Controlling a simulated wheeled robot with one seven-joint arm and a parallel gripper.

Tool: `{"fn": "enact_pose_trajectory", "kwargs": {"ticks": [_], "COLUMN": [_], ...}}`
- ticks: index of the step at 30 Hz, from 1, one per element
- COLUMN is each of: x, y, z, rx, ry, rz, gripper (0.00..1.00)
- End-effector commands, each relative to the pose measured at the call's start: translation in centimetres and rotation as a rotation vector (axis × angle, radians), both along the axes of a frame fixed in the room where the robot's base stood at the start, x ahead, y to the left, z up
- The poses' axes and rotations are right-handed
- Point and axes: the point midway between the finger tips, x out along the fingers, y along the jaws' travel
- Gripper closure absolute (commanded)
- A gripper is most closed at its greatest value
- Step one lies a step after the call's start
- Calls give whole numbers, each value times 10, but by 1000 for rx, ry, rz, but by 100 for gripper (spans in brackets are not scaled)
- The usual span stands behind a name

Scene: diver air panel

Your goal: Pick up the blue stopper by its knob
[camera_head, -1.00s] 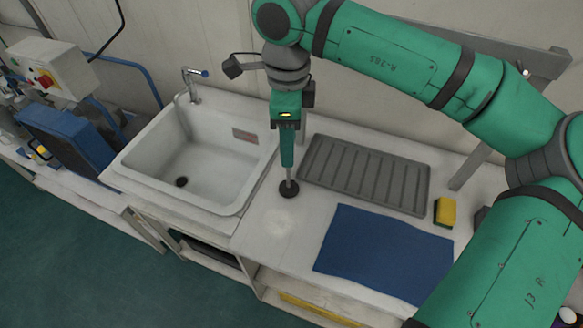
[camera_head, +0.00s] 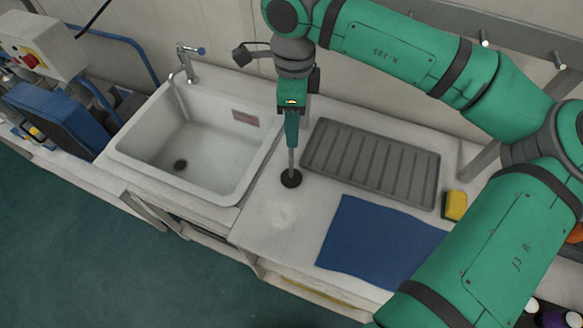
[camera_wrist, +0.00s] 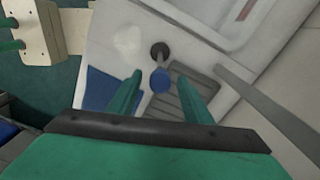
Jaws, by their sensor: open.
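The stopper stands upright on the white counter, with a black disc base (camera_head: 291,179) and a thin grey stem showing below my gripper (camera_head: 292,140) in the head view. Its blue knob (camera_wrist: 160,80) shows in the wrist view, with the black base (camera_wrist: 159,50) beyond it. My gripper (camera_wrist: 160,82) is open, pointing down over the stopper. The knob lies between the two green fingers in the wrist view, with gaps on both sides. In the head view the knob is hidden by my gripper.
A white sink (camera_head: 190,150) with a tap (camera_head: 188,62) is at the left. A grey ribbed drain tray (camera_head: 370,163) lies to the right of the stopper, with a blue cloth (camera_head: 375,240) in front and a yellow sponge (camera_head: 455,205) beyond. The counter just in front of the stopper is clear.

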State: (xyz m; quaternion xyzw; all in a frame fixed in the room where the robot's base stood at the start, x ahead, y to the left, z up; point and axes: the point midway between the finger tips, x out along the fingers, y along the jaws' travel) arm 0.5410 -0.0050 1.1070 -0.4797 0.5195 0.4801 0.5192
Motion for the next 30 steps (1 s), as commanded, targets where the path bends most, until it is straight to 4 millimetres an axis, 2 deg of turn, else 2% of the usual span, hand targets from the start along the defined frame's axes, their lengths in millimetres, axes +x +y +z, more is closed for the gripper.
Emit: {"fn": "enact_pose_trajectory", "kwargs": {"ticks": [15,23,24,27,30], "x": [-2,-2,-2,-2,-2], "y": [6,6,6,6,6], "z": [-56,-59,-59,-59,-59], "rx": [1,0,0,0,0], "ry": [0,-1,-1,-1,-1], "rz": [5,5,5,5,5], "gripper": [54,54,57,81,100]}}
